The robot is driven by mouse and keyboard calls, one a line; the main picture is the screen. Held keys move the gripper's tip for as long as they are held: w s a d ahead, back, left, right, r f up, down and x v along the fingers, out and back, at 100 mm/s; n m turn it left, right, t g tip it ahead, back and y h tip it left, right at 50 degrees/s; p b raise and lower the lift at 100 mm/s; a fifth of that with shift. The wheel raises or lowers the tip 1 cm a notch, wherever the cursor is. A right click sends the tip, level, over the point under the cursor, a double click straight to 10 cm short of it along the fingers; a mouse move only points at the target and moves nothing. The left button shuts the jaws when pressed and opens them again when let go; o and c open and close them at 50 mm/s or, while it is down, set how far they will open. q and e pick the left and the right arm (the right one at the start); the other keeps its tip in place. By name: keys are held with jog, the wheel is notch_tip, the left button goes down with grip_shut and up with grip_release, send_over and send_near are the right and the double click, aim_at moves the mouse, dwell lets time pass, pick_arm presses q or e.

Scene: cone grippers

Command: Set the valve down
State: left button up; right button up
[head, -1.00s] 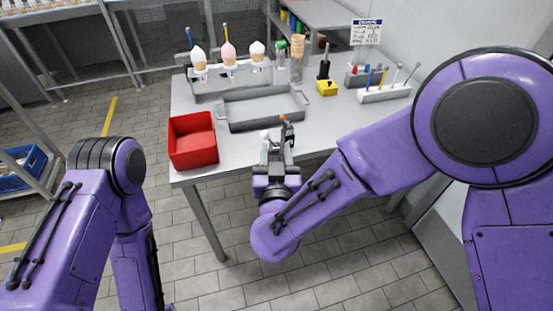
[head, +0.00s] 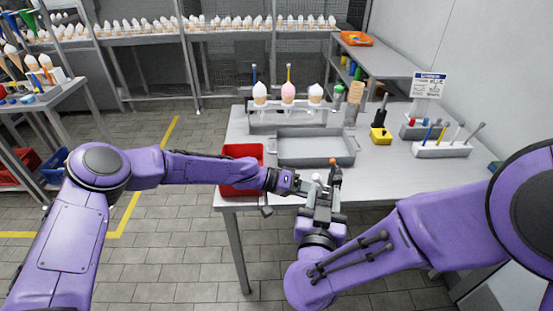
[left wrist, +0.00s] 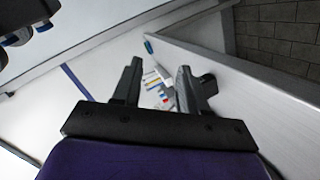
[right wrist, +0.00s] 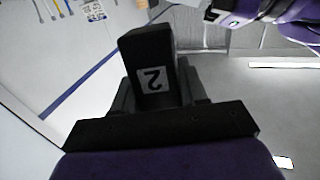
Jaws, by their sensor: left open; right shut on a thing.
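The valve (right wrist: 150,65) shows in the right wrist view as a dark block with a white label marked 2. My right gripper (head: 324,192) is shut on it, at the front edge of the table in the head view. My left gripper (head: 296,184) is close to the left of the right gripper. In the left wrist view its two fingers (left wrist: 158,88) are apart with nothing gripped between them.
A red bin (head: 238,152) stands at the table's left corner, partly behind my left arm. A grey tray (head: 316,162) lies behind the grippers. A cone rack (head: 290,128), a yellow-based tool (head: 380,136) and a holder (head: 442,150) stand farther back. The table (head: 400,185) is bare at right front.

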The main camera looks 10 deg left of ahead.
pick_arm(q)
notch_tip(320, 180, up, 10)
jog(key=a+m+g+h, duration=0.2)
jog(key=a+m+h, duration=0.1)
jog(key=m, duration=0.4)
jog(key=m+g+y, duration=0.1)
jog(key=m+g, duration=0.8)
jog(key=m, duration=0.8)
send_near(321, 183)
jog(key=x, duration=0.6)
jog(key=f+x, duration=0.1)
jog(key=x, duration=0.3)
grip_shut()
jog(key=shift+r, duration=0.1)
pick_arm(e)
jog(key=o, duration=1.2)
